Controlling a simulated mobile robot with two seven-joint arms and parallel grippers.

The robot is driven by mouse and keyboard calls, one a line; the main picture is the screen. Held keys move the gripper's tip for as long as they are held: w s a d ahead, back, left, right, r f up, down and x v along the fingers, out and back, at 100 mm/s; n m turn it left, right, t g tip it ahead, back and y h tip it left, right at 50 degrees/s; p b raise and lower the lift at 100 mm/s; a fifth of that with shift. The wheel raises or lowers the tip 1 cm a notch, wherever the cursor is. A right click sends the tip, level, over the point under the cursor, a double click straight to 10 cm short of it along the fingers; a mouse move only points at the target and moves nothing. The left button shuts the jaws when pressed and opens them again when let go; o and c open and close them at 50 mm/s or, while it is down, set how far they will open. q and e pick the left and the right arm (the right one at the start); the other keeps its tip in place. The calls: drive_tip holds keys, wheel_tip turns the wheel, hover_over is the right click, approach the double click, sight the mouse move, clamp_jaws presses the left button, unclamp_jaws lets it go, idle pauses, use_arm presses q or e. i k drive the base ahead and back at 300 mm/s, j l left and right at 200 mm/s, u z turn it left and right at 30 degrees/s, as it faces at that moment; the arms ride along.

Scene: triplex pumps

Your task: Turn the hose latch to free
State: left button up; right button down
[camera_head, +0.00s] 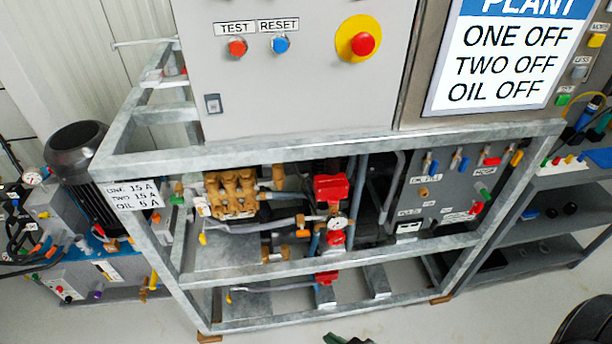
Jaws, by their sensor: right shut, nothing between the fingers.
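The grey valve panel (445,190) sits inside the metal frame, right of centre. It carries small coloured handles, including a red one (491,161) at its upper right, an orange one (516,158) and a green one (486,195). The small labels are hard to read, so I cannot tell for sure which part is the hose latch. My right gripper (346,339) shows only as a dark and green tip at the bottom edge, low in front of the frame and well away from the panel. It is shut and empty. My left gripper is out of view.
The galvanised frame (330,151) has rails across the front. Behind them are a brass pump head (231,193) and a red valve body (331,188) with a gauge. A grey control box (300,90) stands above. Shelves (560,225) are at right.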

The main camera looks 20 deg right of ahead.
sight(477, 207)
drive_tip(key=l+z, duration=0.1)
drive_tip(key=z, duration=0.85)
drive_tip(key=i+j, duration=0.05)
